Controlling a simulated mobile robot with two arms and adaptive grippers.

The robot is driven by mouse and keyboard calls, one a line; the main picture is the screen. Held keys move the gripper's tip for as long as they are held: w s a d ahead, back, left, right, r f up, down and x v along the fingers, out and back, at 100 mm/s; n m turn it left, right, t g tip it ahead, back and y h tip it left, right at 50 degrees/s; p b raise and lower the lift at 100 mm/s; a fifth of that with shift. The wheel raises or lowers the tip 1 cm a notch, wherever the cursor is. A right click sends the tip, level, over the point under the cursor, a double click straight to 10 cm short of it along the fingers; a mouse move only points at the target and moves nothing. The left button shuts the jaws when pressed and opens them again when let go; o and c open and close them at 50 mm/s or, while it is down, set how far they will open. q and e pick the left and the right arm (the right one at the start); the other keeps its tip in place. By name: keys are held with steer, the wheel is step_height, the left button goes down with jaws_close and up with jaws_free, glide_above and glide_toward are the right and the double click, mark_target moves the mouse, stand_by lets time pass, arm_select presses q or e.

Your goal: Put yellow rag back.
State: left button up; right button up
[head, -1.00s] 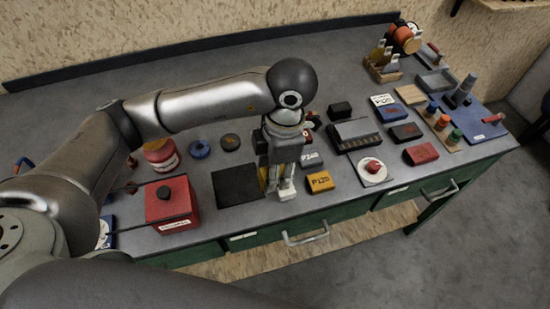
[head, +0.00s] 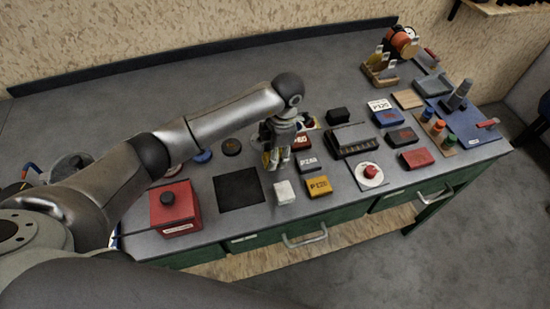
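My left gripper (head: 277,158) is over the middle of the bench, pointing down, behind the small white block (head: 284,192). A small yellow patch (head: 266,158) shows at the left side of its fingers; I cannot tell whether this is the yellow rag or part of the gripper. The fingers are too small and shaded to tell whether they are open or shut. No other cloth-like yellow thing is clear. My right gripper is not in view.
A dark square mat (head: 239,189) lies bare left of the white block. A red box (head: 175,208) with a black knob stands further left. A yellow labelled block (head: 318,187), a black slotted tray (head: 352,140) and a white disc with a red knob (head: 370,173) are to the right.

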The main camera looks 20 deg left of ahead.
arm_select(q)
step_height(320, 180, down, 3)
steer(key=shift+r, duration=0.1)
steer(key=shift+f, duration=0.25)
steer(key=o, duration=0.9)
steer(key=shift+r, duration=0.1)
